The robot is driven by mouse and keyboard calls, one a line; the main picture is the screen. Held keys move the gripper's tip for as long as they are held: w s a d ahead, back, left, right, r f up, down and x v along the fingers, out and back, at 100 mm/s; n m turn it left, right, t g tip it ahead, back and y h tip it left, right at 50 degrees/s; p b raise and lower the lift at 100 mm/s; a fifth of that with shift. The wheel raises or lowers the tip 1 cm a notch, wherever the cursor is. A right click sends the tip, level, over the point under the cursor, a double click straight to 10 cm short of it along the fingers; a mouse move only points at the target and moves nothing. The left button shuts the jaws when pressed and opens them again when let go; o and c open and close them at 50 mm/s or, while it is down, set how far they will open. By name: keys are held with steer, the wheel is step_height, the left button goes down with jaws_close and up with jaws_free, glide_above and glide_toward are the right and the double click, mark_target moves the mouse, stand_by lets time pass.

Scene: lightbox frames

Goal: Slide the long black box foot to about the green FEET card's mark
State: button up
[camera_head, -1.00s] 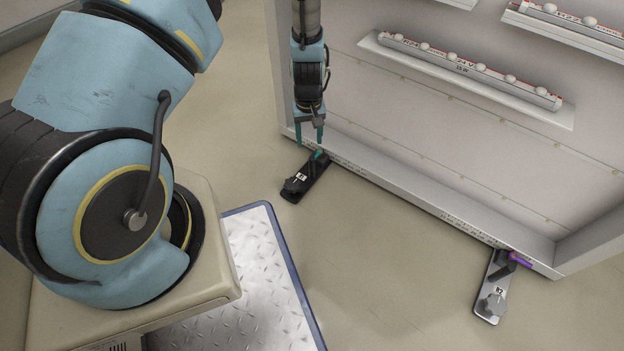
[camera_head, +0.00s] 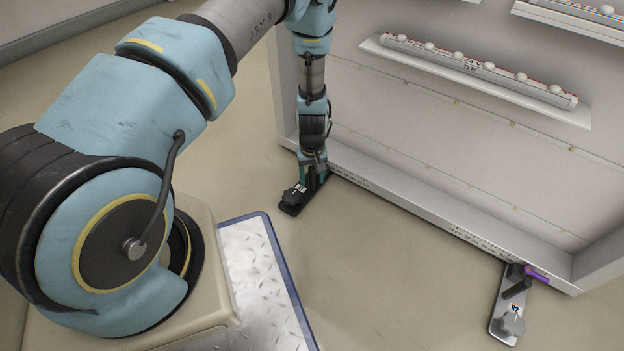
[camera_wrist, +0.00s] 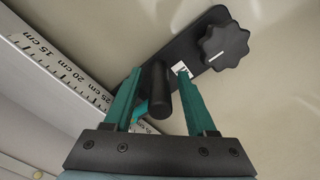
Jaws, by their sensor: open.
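The long black foot (camera_head: 293,203) lies on the floor at the left end of the frame's bottom rail. In the wrist view it is a dark plate (camera_wrist: 197,47) with a lobed black knob (camera_wrist: 223,46), a small white label and an upright black post (camera_wrist: 161,92). My gripper (camera_head: 313,181) is down at the foot, partly hiding it. In the wrist view my gripper (camera_wrist: 159,76) is open, its teal fingers apart on either side of the post. I cannot tell whether either touches it. A teal lever (camera_wrist: 141,109) shows behind the post. No green FEET card is visible.
A centimetre scale (camera_wrist: 65,72) runs along the rail (camera_head: 420,212) beside the foot. A second, greyer foot (camera_head: 508,308) with a purple lever (camera_head: 537,275) sits at the right end. Open floor (camera_head: 390,280) lies before the rail; a metal-plate platform (camera_head: 262,285) stands nearer me.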

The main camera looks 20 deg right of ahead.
steer(key=shift+c, duration=0.4)
jaws_close()
stand_by(1.0)
